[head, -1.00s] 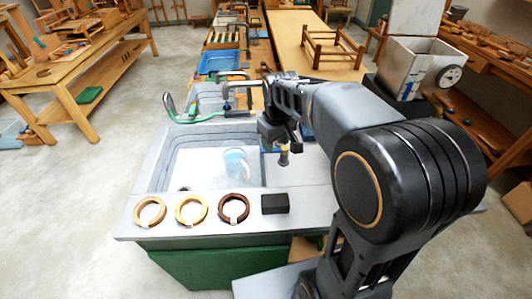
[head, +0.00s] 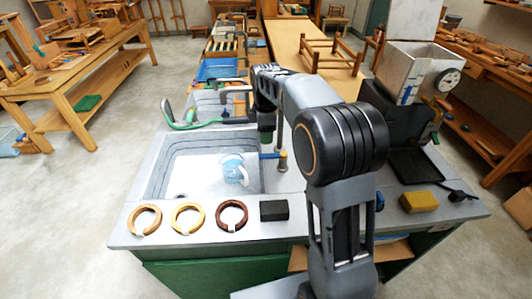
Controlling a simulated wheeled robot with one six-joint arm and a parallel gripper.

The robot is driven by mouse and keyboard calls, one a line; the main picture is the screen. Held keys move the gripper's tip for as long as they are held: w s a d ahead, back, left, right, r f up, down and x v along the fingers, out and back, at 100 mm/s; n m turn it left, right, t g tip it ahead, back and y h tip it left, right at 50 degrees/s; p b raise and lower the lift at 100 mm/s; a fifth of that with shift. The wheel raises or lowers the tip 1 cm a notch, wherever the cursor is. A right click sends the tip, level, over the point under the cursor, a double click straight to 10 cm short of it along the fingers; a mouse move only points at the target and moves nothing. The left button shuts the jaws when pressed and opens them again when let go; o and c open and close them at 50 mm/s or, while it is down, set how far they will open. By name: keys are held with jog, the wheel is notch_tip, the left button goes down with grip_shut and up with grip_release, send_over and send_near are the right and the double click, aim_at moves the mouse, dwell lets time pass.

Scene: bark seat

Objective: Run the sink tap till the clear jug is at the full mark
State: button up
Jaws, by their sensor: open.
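The clear jug (head: 234,172) stands in the front sink basin (head: 165,170), right of its middle. It has a bluish tint; its water level and full mark are too small to read. A brass tap base (head: 283,161) with a blue lever (head: 268,155) sits at the basin's right edge, the lever pointing left towards the basin. A thin grey pipe rises above it; its top is hidden by my arm. My gripper (head: 265,138) is open and empty, pointing down just above the blue lever. I cannot tell whether it touches the lever, or whether water runs.
Three wooden rings (head: 188,217) and a black block (head: 274,210) lie along the front ledge. A yellow sponge (head: 419,202) and a dark tray (head: 415,165) are on the right counter. A green hose (head: 200,124) and another spout (head: 235,82) stand behind the basin.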

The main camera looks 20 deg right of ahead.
aim_at(266, 155)
notch_tip(266, 155, down, 9)
jog(key=shift+r, duration=0.15)
jog(key=shift+c, duration=0.2)
grip_shut()
dwell(0.5)
